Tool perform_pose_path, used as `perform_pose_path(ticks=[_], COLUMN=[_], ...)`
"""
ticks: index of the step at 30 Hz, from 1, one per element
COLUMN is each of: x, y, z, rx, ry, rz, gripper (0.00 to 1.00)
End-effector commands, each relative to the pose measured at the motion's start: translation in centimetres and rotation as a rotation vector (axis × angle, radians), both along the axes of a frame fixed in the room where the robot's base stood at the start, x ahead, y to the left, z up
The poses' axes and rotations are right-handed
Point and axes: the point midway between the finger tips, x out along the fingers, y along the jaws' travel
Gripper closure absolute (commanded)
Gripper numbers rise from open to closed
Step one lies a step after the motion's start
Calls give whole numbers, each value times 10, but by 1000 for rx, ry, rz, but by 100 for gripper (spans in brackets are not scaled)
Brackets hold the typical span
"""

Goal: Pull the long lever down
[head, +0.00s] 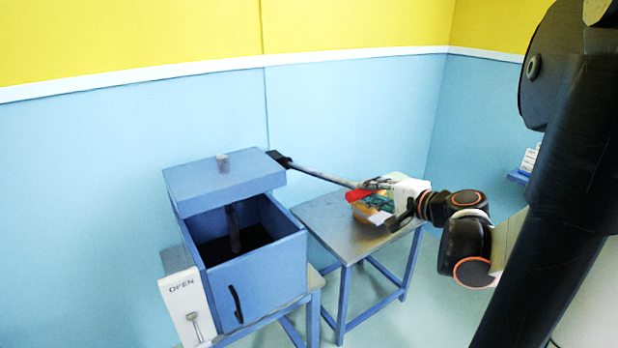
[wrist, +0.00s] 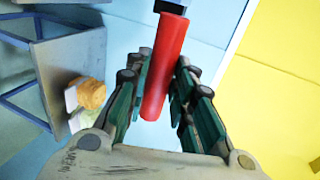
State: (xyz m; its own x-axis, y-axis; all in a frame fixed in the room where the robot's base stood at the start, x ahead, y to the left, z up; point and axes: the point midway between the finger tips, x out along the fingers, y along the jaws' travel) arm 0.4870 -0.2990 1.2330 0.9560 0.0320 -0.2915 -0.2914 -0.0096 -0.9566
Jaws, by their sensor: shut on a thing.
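The long lever (head: 318,174) is a grey bar reaching right from a dark pivot on the side of the blue box (head: 255,260). It slopes slightly down toward its red handle (head: 357,195). My gripper (head: 372,188) is at the handle end, above the small table. In the wrist view the red handle (wrist: 165,65) lies between the two green-padded fingers of my gripper (wrist: 163,95), which are shut on it. The box's lid (head: 222,182) is raised above its dark open inside.
A grey-topped table (head: 340,236) stands right of the box, below the lever. An orange-brown item (head: 371,213) sits on it, partly hidden by my gripper; it also shows in the wrist view (wrist: 88,93). A white "OPEN" sign (head: 186,305) is at the box's front left.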

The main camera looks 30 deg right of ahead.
Motion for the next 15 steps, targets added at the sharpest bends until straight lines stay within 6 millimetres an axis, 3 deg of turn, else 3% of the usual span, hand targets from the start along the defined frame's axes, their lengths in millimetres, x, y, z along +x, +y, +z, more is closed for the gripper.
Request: perform_pose_path(ticks=[1, 15], x=[-4, -13], y=[0, 1], z=[-23, -106], rx=[0, -1], ry=[-19, -20], rz=[0, 4], gripper=[100, 100])
